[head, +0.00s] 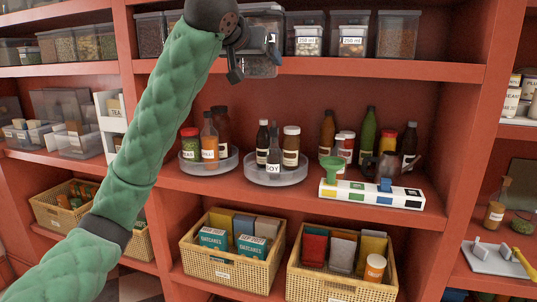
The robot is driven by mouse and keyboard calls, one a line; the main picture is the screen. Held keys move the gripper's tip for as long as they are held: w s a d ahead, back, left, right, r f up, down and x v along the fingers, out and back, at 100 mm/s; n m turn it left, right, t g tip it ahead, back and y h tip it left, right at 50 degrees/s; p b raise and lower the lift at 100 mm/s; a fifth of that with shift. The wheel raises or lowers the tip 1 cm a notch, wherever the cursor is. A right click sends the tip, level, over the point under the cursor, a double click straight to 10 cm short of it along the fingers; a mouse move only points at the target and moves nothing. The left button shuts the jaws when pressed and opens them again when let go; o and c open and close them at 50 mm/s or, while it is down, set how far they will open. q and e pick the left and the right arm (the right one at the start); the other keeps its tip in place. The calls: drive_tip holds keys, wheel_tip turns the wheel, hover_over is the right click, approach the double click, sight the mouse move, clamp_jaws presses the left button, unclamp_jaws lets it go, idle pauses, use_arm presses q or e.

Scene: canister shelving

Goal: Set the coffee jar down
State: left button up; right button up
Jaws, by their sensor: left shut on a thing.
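My left arm reaches up from the lower left to the upper shelf. My left gripper (262,50) is at the front of that shelf, among the clear canisters. It is shut on a clear jar with dark contents (262,68), which I take to be the coffee jar. The gripper covers part of it, and no label is readable. The jar's base is close to the shelf's front edge; I cannot tell whether it touches the shelf. My right gripper is not in view.
Canisters stand close by on the upper red shelf (390,68), including two white-labelled small jars (308,41) (352,41) and a tall dark canister (398,35). Below are turntables of bottles (275,174), a white box with coloured squares (370,194) and wicker baskets (230,272).

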use_arm(q)
drive_tip(key=a+f+n+y, duration=0.2)
drive_tip(key=a+f, duration=0.5)
drive_tip(key=f, duration=0.5)
drive_tip(key=a+f+n+y, duration=0.15)
drive_tip(key=a+f, duration=0.45)
drive_tip(key=f, duration=0.6)
drive_tip(key=s+a+f, duration=0.1)
drive_tip(key=s+f, duration=0.4)
drive_tip(key=f, duration=0.8)
drive_tip(key=s+a+f+y, duration=0.1)
drive_tip(key=s+f, duration=0.4)
drive_tip(key=f, duration=0.9)
drive_tip(key=s+a+f+t, duration=0.1)
drive_tip(key=s+a+f, duration=0.2)
drive_tip(key=f, duration=1.1)
drive_tip(key=shift+s+n, duration=0.35)
drive_tip(key=shift+s, duration=0.7)
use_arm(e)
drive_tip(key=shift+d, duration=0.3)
